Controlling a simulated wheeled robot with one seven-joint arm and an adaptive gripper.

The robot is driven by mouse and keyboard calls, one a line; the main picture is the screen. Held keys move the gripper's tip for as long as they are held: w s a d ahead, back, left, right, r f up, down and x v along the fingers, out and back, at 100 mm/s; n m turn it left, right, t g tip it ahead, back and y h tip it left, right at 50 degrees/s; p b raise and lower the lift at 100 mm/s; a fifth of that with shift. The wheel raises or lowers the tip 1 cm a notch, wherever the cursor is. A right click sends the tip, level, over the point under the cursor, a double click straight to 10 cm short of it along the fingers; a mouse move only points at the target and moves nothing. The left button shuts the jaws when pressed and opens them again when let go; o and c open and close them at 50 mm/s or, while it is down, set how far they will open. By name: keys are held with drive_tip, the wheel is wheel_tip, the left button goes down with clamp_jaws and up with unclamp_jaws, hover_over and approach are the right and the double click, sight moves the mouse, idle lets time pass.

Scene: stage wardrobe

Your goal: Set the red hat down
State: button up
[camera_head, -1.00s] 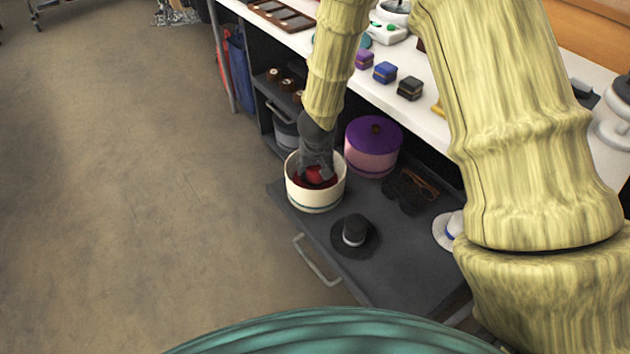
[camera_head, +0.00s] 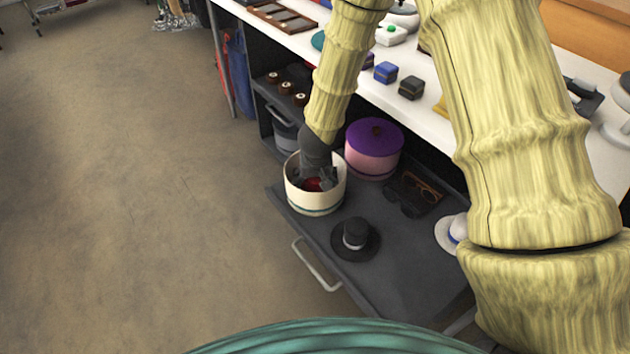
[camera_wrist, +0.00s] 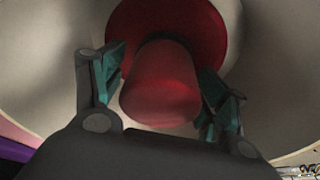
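The red hat (camera_wrist: 160,85) is inside the round cream box (camera_head: 315,203), its crown toward my gripper and its brim deeper in. In the head view only a bit of red (camera_head: 313,185) shows between my fingers. My gripper (camera_head: 315,182) reaches down into the box. In the wrist view its fingers (camera_wrist: 165,80) are spread on either side of the crown, seemingly with small gaps. The brim seems to lie on the box floor, but the contact is hidden.
The box stands on a dark pulled-out shelf (camera_head: 400,260). Beside it are a black top hat (camera_head: 356,238), a pink box with purple lid (camera_head: 373,150), dark glasses (camera_head: 412,193) and a white hat (camera_head: 453,230). A white counter (camera_head: 440,130) overhangs behind.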

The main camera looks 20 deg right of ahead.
drive_tip(key=p+v, duration=0.5)
drive_tip(key=v, duration=0.7)
drive_tip(key=shift+r, duration=0.1)
drive_tip(key=shift+p, duration=0.3)
idle(0.7)
